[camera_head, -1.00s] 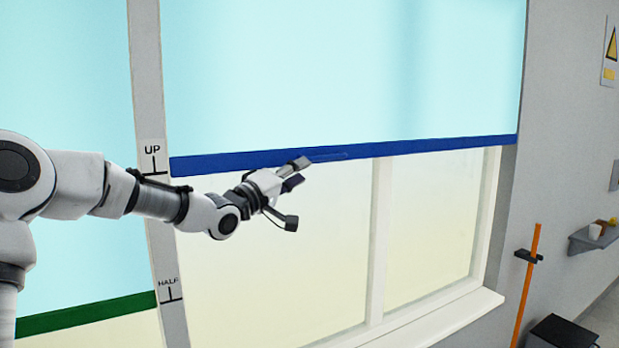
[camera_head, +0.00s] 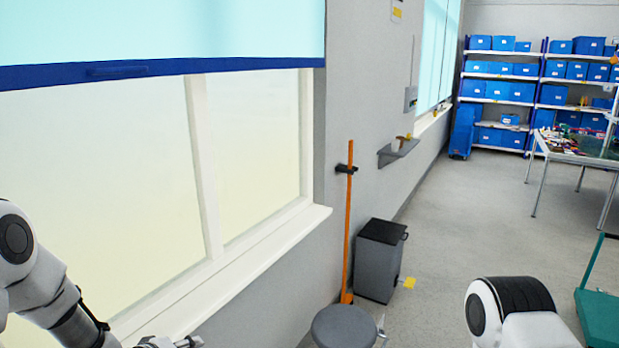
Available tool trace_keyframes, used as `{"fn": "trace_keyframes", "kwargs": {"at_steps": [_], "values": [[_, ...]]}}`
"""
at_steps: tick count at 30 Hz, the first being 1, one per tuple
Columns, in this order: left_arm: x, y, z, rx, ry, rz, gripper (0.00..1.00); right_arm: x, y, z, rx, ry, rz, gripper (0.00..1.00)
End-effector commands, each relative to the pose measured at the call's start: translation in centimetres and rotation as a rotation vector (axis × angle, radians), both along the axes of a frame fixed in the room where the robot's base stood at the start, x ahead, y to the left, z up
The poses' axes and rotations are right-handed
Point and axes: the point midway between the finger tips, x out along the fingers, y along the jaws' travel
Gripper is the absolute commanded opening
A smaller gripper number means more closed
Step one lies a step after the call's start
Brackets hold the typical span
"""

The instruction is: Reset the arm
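My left arm (camera_head: 50,290) comes in at the lower left and slopes down in front of the window. Only a small part of my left gripper (camera_head: 185,342) shows at the bottom edge, and its fingers are mostly cut off. It is well below the blue-edged blind (camera_head: 160,69) and apart from it. A part of my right arm (camera_head: 515,312) shows at the bottom right, and its gripper is out of view.
The window sill (camera_head: 260,255) runs along the left wall. An orange pole (camera_head: 348,220), a grey bin (camera_head: 380,260) and a round stool (camera_head: 343,327) stand beside it. A table (camera_head: 575,150) and blue-bin shelves (camera_head: 500,92) are farther back. The middle floor is clear.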

Motion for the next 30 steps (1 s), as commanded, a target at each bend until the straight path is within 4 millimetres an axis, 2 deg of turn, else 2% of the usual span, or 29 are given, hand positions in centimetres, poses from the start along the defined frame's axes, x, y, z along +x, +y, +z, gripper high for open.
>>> {"fn": "trace_keyframes", "kwargs": {"at_steps": [1,3,5,6,8,9,11,12,14,15,17,21,30], "values": [[-2.6,-1.0,-4.9,0.023,0.076,-0.018,0.39,0.0,0.0,-1.5,0.0,0.0,0.0,0.39],[-6.5,-2.1,-9.9,0.061,0.174,-0.046,0.39,0.0,0.0,-2.4,0.0,0.0,0.0,0.39],[-10.3,-2.9,-13.8,0.098,0.261,-0.075,0.39,0.0,0.0,-3.2,0.0,0.0,0.0,0.39],[-13.0,-3.3,-16.3,0.127,0.318,-0.098,0.39,0.0,0.0,-3.7,0.0,0.0,0.0,0.39],[-17.3,-3.9,-19.6,0.175,0.407,-0.139,0.39,0.0,0.0,-4.5,0.0,0.0,0.0,0.39],[-20.4,-4.1,-21.5,0.21,0.466,-0.172,0.39,0.0,0.0,-5.0,0.0,0.0,0.0,0.39],[-25.4,-4.3,-23.8,0.27,0.558,-0.233,0.39,0.0,0.0,-5.7,0.0,0.0,0.0,0.39],[-28.6,-4.3,-24.8,0.317,0.617,-0.281,0.39,0.0,0.0,-6.1,0.0,0.0,0.0,0.39],[-33.2,-3.8,-24.8,0.4,0.693,-0.373,0.39,0.0,0.0,-6.2,0.0,0.0,0.0,0.39],[-35.3,-3.2,-23.6,0.468,0.722,-0.441,0.39,0.0,0.0,-5.8,0.0,0.0,0.0,0.39],[-36.7,-2.3,-22.9,0.538,0.735,-0.524,0.39,0.0,0.0,-5.8,0.0,0.0,0.0,0.39],[-36.5,-2.0,-23.0,0.609,0.696,-0.653,0.39,0.0,0.0,-5.8,0.0,-0.001,0.0,0.39],[-36.4,-2.0,-23.0,0.613,0.691,-0.663,0.39,0.0,0.0,-5.8,0.0,0.0,0.0,0.39]]}}
